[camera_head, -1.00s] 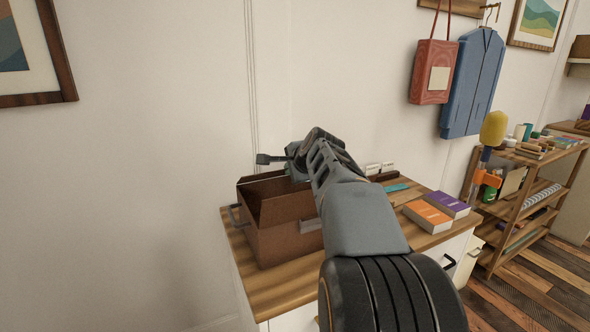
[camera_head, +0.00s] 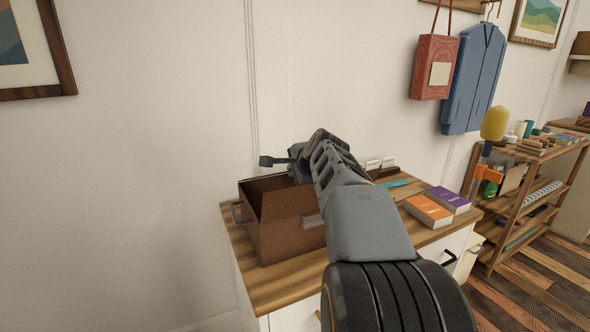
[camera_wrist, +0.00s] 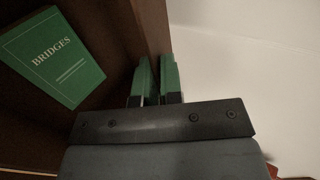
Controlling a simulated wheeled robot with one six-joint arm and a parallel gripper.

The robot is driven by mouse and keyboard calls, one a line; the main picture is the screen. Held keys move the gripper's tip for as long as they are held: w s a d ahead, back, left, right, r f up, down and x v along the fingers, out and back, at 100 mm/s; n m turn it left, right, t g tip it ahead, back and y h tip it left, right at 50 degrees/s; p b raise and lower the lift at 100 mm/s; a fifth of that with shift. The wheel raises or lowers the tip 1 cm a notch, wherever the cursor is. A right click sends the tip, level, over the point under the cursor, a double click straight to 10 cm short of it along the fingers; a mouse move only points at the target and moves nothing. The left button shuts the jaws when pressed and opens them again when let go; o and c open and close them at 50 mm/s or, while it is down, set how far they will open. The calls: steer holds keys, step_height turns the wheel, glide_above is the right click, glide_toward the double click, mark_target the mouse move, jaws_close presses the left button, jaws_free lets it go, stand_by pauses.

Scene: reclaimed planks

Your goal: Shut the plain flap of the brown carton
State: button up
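The brown carton (camera_head: 292,241) stands open on a wooden-topped cabinet, its dark inside showing. In the wrist view, a brown panel of the carton (camera_wrist: 148,22) runs down to my gripper (camera_wrist: 157,80); I cannot tell whether it is the plain flap or a side wall. My gripper's two green fingers are close together with a narrow gap. The panel seems to reach that gap, but whether they hold it is unclear. In the head view, my gripper (camera_head: 275,161) is at the carton's far side, mostly hidden by my arm. A green book marked BRIDGES (camera_wrist: 54,57) lies inside the carton.
The cabinet top (camera_head: 277,287) also holds an orange book (camera_head: 427,211) and a purple book (camera_head: 447,199), right of my arm. A wall stands close behind. A shelf rack (camera_head: 520,205) stands at right; a red bag (camera_head: 434,66) and blue garment (camera_head: 474,80) hang above.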

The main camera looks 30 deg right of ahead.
steer(key=o, duration=0.5)
steer(key=shift+f, duration=0.1)
steer(key=shift+o, duration=0.2)
steer(key=p+v, duration=0.2)
steer(key=v, duration=1.1)
steer(key=shift+s+p, duration=0.3)
steer(key=shift+p, duration=0.05)
